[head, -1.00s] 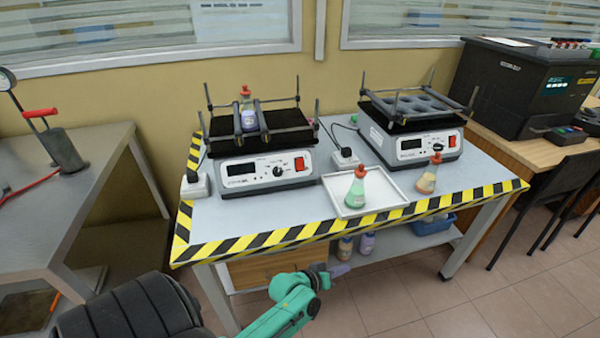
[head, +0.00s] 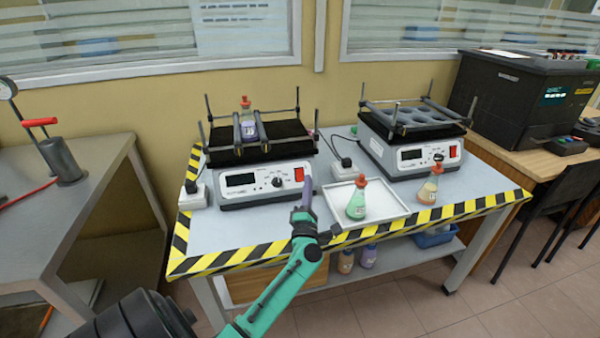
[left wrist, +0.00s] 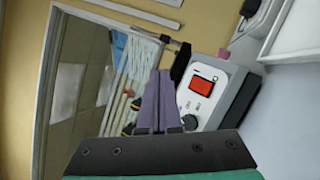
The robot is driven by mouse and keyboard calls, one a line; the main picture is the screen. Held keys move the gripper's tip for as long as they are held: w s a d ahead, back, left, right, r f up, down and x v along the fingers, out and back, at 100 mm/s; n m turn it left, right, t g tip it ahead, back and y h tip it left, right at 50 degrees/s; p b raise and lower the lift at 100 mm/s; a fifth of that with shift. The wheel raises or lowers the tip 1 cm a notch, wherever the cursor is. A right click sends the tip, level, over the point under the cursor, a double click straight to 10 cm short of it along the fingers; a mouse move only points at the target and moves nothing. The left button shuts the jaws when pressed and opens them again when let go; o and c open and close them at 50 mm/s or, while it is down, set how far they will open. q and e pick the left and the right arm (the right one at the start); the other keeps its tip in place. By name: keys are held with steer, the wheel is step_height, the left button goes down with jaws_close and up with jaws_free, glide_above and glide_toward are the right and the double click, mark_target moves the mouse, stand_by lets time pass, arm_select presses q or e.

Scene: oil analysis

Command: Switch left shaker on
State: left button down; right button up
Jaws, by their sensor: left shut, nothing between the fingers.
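The left shaker (head: 265,190) stands on the table, with a black display, a knob and a red switch (head: 298,174) at the right of its front panel. A flask of purple liquid with a red stopper (head: 248,122) stands on its platform between the bars. My left gripper (head: 308,184) is shut and empty, its fingers raised just right of the red switch. In the left wrist view the purple fingers (left wrist: 158,75) are pressed together, with the red switch (left wrist: 201,86) to their right. I cannot tell whether they touch the panel. My right gripper is not in view.
The right shaker (head: 425,157) stands farther right. A white tray (head: 390,203) with a green flask (head: 356,200) lies right of my left gripper, and a yellowish flask (head: 429,188) stands beyond it. Yellow-black tape (head: 240,257) marks the table edge. A power plug (head: 193,192) lies at left.

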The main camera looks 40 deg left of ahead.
mark_target(300, 177)
arm_select(q)
steer(key=w+a+f+b, duration=0.1)
steer(key=a+b, duration=0.1)
steer(key=w+a+f+b, duration=0.1)
steer(key=a, duration=0.1)
steer(key=w+a+f+b, duration=0.1)
steer(key=w+a+b, duration=0.1)
steer(key=shift+b, duration=0.3)
steer(key=shift+w+a+f, duration=0.1)
steer(key=shift+w+a, duration=0.2)
steer(key=shift+a, duration=0.1)
stand_by(1.4)
steer(key=shift+w+a+f+b, duration=0.1)
steer(key=shift+w+a+b, duration=0.15)
steer(key=shift+b, duration=0.15)
